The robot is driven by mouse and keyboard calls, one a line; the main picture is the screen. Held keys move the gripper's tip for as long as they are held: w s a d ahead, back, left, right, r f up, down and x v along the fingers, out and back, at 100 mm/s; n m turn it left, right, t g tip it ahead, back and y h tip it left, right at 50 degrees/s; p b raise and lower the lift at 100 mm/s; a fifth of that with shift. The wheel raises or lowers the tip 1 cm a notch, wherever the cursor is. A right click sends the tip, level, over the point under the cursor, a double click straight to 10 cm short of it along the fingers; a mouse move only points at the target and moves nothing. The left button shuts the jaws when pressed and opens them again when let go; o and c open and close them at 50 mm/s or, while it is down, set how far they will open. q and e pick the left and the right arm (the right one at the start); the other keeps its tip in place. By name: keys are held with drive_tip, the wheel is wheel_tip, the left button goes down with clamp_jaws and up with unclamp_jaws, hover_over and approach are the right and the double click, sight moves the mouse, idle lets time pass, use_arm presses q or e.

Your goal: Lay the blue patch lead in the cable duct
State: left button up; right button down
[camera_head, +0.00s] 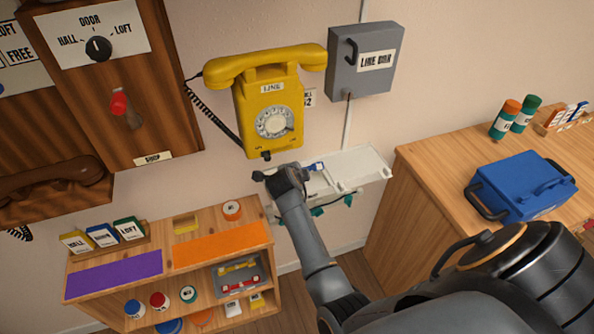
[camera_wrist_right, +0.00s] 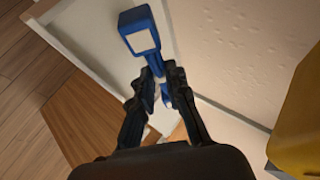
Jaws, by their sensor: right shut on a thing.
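The blue patch lead shows in the right wrist view as a blue plug end with a white label (camera_wrist_right: 138,36), above my right gripper (camera_wrist_right: 161,90). The gripper is shut on the lead just below that end. In the head view, a small blue part of the lead (camera_head: 316,166) shows beside my right gripper (camera_head: 290,178). A shallow white tray-like piece (camera_head: 362,168), which seems to be the cable duct, is on the wall below the yellow phone. The lead's end is over its left part; I cannot tell whether they touch. My left gripper is not in view.
The yellow dial phone (camera_head: 270,95) and grey line box (camera_head: 365,65) are just above. Teal items (camera_head: 320,210) hang under the duct. A wooden shelf unit (camera_head: 160,235) stands to the left. A table with a blue case (camera_head: 520,185) stands right.

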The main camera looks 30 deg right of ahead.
drive_tip(key=shift+f+b, duration=1.45)
drive_tip(key=shift+f, duration=0.95)
drive_tip(key=shift+f+b, duration=0.45)
